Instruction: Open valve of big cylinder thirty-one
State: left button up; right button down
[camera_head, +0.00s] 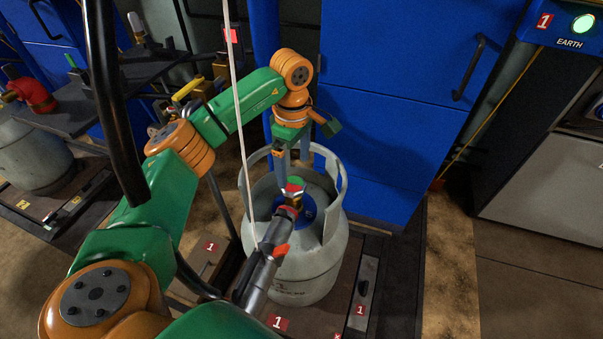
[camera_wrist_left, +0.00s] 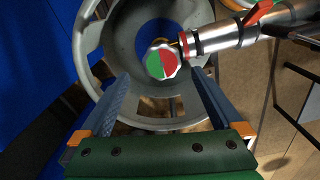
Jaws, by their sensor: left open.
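The big grey cylinder (camera_head: 325,265) stands upright on a platform in the head view, with a collar around its top. Its round valve knob (camera_head: 293,185), coloured green and red, sits inside the collar; it also shows in the left wrist view (camera_wrist_left: 162,62), half green and half red. My left gripper (camera_head: 293,160) points down into the collar from above. It is open, and in the left wrist view its two fingers (camera_wrist_left: 161,80) stand apart on either side of the knob, with visible gaps. My right gripper is not in view.
A metal connector with a red lever (camera_head: 268,262) runs from the valve toward the lower left. A blue cabinet (camera_head: 390,140) stands right behind. Another grey cylinder (camera_head: 30,160) stands at the left.

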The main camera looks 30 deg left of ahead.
aim_at(294, 184)
pick_arm(q)
jog(key=f+b, duration=0.1)
jog(key=f, duration=0.4)
jog(key=shift+s+f, duration=0.1)
jog(key=shift+s, duration=0.1)
jog(key=c, duration=1.2)
jog(key=shift+c, duration=0.2)
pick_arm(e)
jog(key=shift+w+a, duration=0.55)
